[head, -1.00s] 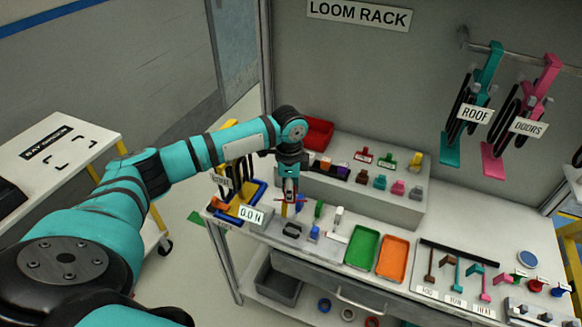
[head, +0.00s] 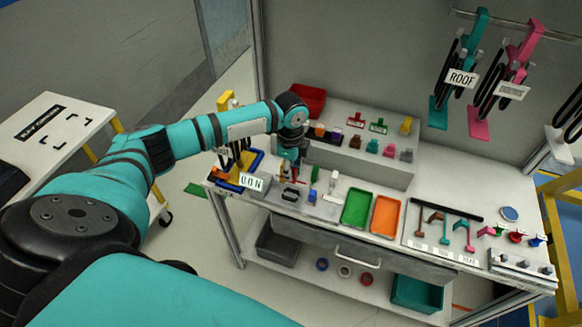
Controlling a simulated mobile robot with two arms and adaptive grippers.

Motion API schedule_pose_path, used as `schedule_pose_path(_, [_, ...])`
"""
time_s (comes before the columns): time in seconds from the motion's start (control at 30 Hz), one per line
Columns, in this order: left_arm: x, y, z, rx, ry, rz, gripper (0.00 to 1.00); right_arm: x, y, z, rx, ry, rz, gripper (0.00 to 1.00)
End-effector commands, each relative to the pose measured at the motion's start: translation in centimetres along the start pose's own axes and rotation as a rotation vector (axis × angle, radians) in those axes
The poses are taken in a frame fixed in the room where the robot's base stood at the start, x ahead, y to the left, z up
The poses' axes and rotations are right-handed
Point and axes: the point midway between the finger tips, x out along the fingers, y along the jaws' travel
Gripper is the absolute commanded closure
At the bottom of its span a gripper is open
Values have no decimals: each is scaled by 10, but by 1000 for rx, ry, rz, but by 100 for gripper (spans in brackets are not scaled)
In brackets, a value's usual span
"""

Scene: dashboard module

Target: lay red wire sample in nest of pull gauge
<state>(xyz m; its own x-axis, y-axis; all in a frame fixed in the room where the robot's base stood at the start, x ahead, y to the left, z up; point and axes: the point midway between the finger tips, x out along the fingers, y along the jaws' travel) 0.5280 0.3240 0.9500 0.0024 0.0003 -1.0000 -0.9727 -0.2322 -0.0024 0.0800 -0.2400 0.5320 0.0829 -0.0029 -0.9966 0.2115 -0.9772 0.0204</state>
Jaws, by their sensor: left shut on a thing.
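My left gripper (head: 290,177) points down over the left part of the workbench and is shut. A thin red piece, the red wire sample (head: 281,170), shows at its fingers. It is very small here, and the fingers hide part of it. Just below the gripper, a small grey and black device (head: 290,195) stands on the bench; it may be the pull gauge, but its nest is too small to make out. The wire appears above the bench and apart from this device. My right gripper is not in view.
A blue-edged tray (head: 226,186) with dark upright parts is left of the gripper. Green (head: 357,208) and orange (head: 386,216) trays lie to the right. A raised grey shelf (head: 365,167) with small coloured parts stands behind. A red bin (head: 307,100) is at the back.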

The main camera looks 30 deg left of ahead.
Motion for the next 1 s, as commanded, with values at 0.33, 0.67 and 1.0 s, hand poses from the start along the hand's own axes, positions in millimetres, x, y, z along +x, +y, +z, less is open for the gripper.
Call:
schedule_pose_path(0.33, [36, 0, 0, -2, -1, 0, 100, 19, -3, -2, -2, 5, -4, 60])
schedule_pose_path(0.67, [57, 0, 0, -1, 0, 0, 100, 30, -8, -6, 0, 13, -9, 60])
schedule_pose_path(1.0, [58, 0, 0, -1, 0, -1, 100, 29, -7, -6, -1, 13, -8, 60])
